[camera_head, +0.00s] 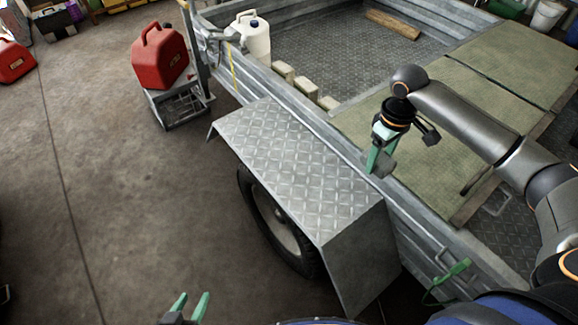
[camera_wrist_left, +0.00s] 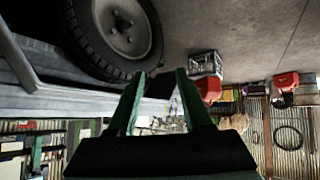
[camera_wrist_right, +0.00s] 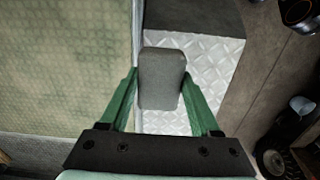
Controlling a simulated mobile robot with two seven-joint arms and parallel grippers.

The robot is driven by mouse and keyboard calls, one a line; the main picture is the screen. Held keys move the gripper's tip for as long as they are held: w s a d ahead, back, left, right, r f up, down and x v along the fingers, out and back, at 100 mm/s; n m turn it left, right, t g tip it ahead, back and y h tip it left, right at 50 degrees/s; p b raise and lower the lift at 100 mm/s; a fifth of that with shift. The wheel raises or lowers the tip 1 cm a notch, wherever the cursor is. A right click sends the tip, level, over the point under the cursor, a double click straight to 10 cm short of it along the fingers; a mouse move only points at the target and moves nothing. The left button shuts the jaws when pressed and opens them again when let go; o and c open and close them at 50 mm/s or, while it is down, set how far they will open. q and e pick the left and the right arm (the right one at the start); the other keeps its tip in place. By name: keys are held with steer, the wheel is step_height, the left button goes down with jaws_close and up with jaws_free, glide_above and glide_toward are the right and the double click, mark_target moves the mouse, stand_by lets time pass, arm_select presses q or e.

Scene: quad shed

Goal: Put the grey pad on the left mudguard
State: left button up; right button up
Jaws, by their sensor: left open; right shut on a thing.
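The left mudguard (camera_head: 290,155) is a silver checker-plate cover over the trailer wheel, its top bare in the head view. My right gripper (camera_head: 376,160) is shut on the grey pad (camera_wrist_right: 162,78), a small dark block between its green fingers in the right wrist view. In that view the pad overlaps the mudguard plate (camera_wrist_right: 215,75), near the trailer's side wall; the gap below it is hard to judge. In the head view the pad (camera_head: 383,166) is partly hidden by the fingers. My left gripper (camera_head: 189,306) is open and empty, low beside the trailer.
The trailer side wall (camera_head: 420,215) runs along the mudguard's inner edge. Green matting (camera_head: 450,105) covers part of the trailer bed. Several pale blocks (camera_head: 306,86) and a white jug (camera_head: 252,38) are farther along. A red fuel can (camera_head: 160,58) stands on a crate (camera_head: 178,100).

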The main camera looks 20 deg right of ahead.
steer(key=shift+w+d+f, duration=0.2)
steer(key=shift+d, duration=0.1)
steer(key=w+a+f+b, duration=0.15)
steer(key=a+f, duration=0.25)
steer(key=a, duration=0.4)
steer(key=b, duration=0.1)
glide_above(318, 200)
steer(key=d, duration=0.1)
step_height(318, 200, down, 4)
steer(key=shift+f, duration=0.25)
steer(key=shift+a+f, duration=0.25)
steer(key=shift+f, duration=0.1)
steer(key=f, duration=0.2)
steer(key=f+b, duration=0.1)
steer(key=shift+a+f, duration=0.2)
steer(key=shift+f, duration=0.15)
steer(key=shift+r, duration=0.1)
steer(key=o, duration=1.3)
